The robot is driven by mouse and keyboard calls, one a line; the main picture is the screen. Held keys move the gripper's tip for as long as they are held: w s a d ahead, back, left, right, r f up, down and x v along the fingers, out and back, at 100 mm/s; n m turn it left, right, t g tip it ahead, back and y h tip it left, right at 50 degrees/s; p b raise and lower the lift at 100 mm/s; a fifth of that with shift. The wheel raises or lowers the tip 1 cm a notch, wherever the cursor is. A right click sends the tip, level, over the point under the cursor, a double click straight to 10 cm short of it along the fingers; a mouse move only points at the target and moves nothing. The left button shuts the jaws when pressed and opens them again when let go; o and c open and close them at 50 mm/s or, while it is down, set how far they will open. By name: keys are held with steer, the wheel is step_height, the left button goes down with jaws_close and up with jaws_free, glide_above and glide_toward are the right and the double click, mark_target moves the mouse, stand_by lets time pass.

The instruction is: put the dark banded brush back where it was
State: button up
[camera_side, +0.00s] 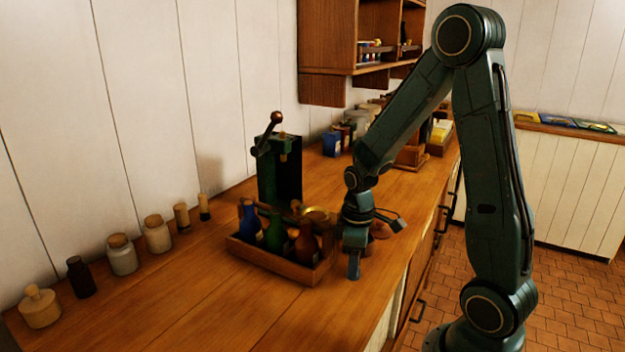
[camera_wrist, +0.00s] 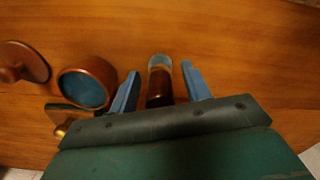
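My gripper (camera_side: 354,264) points down low over the front part of the wooden counter, just right of the bottle tray. In the wrist view my gripper (camera_wrist: 160,88) has its two blue fingers apart. A short dark brown, round piece with a pale grey-blue end and a band, which looks like the brush (camera_wrist: 158,90), lies or stands between the fingers. A gap shows on both sides of it, so it is not gripped. I cannot make this piece out in the side view, where my gripper covers that spot.
A wooden tray (camera_side: 268,265) with blue, green and reddish bottles stands close left of my gripper. A green press (camera_side: 278,170) stands behind it. Jars (camera_side: 122,256) line the wall. A round brown piece with a blue face (camera_wrist: 87,84) and a wooden knob (camera_wrist: 24,62) lie left of my fingers.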

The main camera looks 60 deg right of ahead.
steer(key=shift+r, duration=0.1)
steer(key=shift+r, duration=6.05)
steer(key=shift+s+a+r, duration=0.2)
steer(key=shift+a+r, duration=0.3)
steer(key=s+a+r+m+t, duration=0.3)
steer(key=s+a+r+t, duration=0.2)
steer(key=s+a, duration=0.4)
steer(key=shift+a+r+t, duration=0.3)
steer(key=shift+a+r, duration=0.4)
steer(key=shift+a, duration=0.15)
